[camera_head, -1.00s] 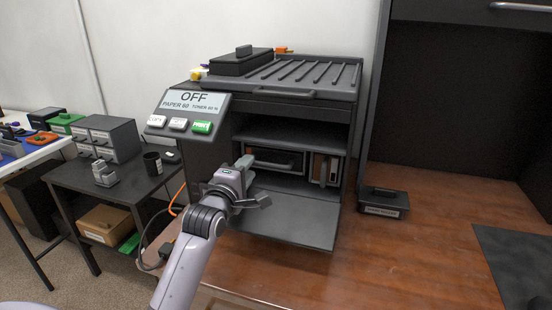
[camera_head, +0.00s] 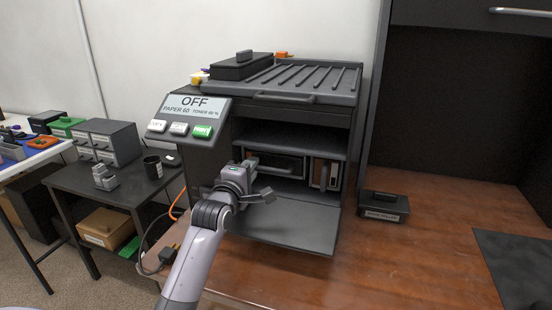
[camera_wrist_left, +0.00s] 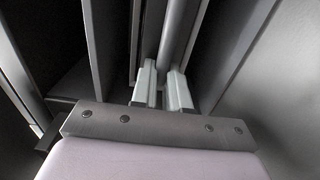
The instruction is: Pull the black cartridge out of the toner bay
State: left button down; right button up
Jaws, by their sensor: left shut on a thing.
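The black cartridge (camera_head: 284,164) sits in the left part of the open toner bay (camera_head: 318,146) of the dark printer, with its front handle facing out. My left gripper (camera_head: 252,164) reaches in at the left end of the cartridge's front. In the left wrist view, its two pale fingers (camera_wrist_left: 162,84) are closed on a grey bar (camera_wrist_left: 181,38), which appears to be the cartridge's handle. The gripper partly covers the cartridge's left end in the head view. My right gripper is not in view.
The lowered front flap (camera_head: 290,222) lies below the bay.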

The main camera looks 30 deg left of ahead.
pick_arm(q)
jog(key=shift+r, duration=0.15)
jog(key=shift+s+d+p, duration=0.15)
jog(key=shift+s+p, duration=0.15)
jog(key=shift+s, duration=0.05)
jog(key=shift+p+v, duration=1.35)
jog(key=shift+v, duration=1.15)
